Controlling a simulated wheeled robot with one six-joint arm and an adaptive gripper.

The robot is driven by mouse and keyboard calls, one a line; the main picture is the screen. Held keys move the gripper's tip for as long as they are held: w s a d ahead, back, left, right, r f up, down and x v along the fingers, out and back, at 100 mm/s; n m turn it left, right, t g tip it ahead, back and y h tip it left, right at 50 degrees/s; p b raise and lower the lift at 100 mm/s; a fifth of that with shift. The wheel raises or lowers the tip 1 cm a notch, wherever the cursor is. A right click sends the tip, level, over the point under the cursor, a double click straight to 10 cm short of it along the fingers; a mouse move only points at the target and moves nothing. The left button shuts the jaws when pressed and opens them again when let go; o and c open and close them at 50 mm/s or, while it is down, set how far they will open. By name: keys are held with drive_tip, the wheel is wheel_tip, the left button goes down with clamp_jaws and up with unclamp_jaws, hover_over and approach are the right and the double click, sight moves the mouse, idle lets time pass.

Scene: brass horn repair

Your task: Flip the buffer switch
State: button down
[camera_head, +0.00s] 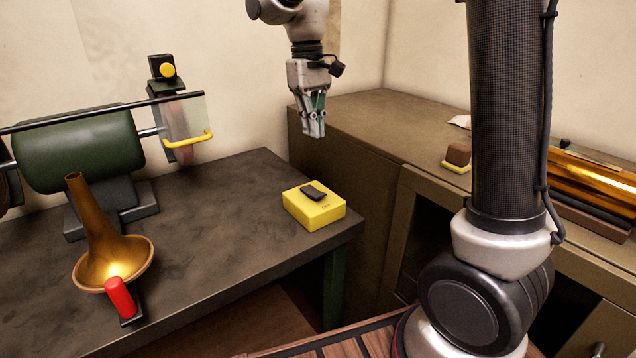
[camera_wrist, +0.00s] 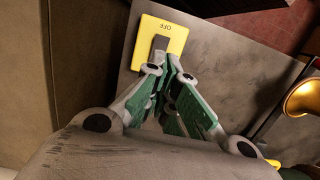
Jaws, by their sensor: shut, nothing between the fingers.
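The buffer switch is a yellow box (camera_head: 314,207) with a black rocker (camera_head: 313,192) on top, near the right corner of the dark bench. It also shows in the wrist view (camera_wrist: 157,38), where the word OFF is readable beside the rocker (camera_wrist: 158,47). My gripper (camera_head: 314,132) is shut and empty, pointing down, and hangs above the switch with a clear gap in the head view. In the wrist view its fingertips (camera_wrist: 165,66) overlap the near end of the rocker; contact cannot be told there. The green buffer machine (camera_head: 80,150) stands at the left.
A brass bell (camera_head: 112,255) with a red-handled clamp (camera_head: 120,298) is at the bench's front left. A yellow guard handle (camera_head: 190,139) sticks out by the buffing wheel. A brown cabinet (camera_head: 375,115) stands right, bearing a brown block (camera_head: 458,153) and a brass tube (camera_head: 595,183).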

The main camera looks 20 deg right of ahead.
sight(319, 193)
drive_tip(key=shift+f, duration=0.1)
drive_tip(key=f, duration=0.4)
drive_tip(key=s+f, duration=0.1)
drive_tip(key=f, duration=0.8)
drive_tip(key=shift+s+d+f, duration=0.3)
drive_tip(key=shift+s+f, duration=0.05)
